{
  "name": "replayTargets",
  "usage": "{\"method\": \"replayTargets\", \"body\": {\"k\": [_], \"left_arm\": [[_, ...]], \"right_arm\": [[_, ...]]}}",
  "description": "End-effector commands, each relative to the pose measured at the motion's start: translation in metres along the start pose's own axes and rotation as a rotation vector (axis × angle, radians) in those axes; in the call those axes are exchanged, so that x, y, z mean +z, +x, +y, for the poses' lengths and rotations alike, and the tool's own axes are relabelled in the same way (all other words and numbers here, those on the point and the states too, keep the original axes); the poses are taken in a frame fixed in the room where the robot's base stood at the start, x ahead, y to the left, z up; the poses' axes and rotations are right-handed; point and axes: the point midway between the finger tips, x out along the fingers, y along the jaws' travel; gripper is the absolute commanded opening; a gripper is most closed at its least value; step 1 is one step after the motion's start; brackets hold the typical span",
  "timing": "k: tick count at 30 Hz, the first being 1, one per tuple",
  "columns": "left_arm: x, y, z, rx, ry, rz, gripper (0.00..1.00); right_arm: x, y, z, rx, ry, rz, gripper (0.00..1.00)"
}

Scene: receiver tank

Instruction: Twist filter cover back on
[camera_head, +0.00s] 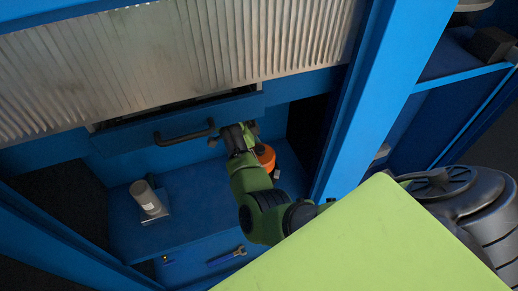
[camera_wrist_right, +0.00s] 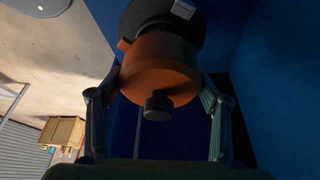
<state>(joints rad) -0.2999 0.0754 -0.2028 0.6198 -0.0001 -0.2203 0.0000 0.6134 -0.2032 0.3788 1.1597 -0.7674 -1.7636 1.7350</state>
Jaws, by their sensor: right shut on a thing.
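The filter cover (camera_wrist_right: 158,72) is orange with a dark knob on its end and fills the middle of the right wrist view. My right gripper (camera_wrist_right: 160,80) is shut on it, one finger on each side. A dark round body (camera_wrist_right: 165,18) sits directly beyond the cover; I cannot tell whether the two are joined. In the head view my right gripper (camera_head: 233,137) is at the blue panel below the ribbed metal. An orange round part (camera_head: 266,157) shows just right of it; I cannot tell whether it is the held cover. My left gripper is out of view.
A grey cylinder (camera_head: 146,197) stands on the blue shelf (camera_head: 195,195) at left. A blue-handled tool (camera_head: 227,256) lies lower down. A black handle (camera_head: 184,137) juts from the panel left of my gripper. A blue post (camera_head: 372,90) rises at right.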

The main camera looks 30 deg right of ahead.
Motion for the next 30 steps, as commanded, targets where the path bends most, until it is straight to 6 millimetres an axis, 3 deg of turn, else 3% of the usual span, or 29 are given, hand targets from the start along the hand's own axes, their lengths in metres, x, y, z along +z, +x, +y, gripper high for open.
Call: {"method": "replayTargets", "body": {"k": [15,30], "left_arm": [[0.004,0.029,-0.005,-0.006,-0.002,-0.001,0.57],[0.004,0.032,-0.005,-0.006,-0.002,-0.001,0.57]], "right_arm": [[0.016,0.040,-0.001,-0.001,0.000,0.001,0.47],[0.018,0.045,-0.001,-0.001,0.000,0.001,0.47]]}}
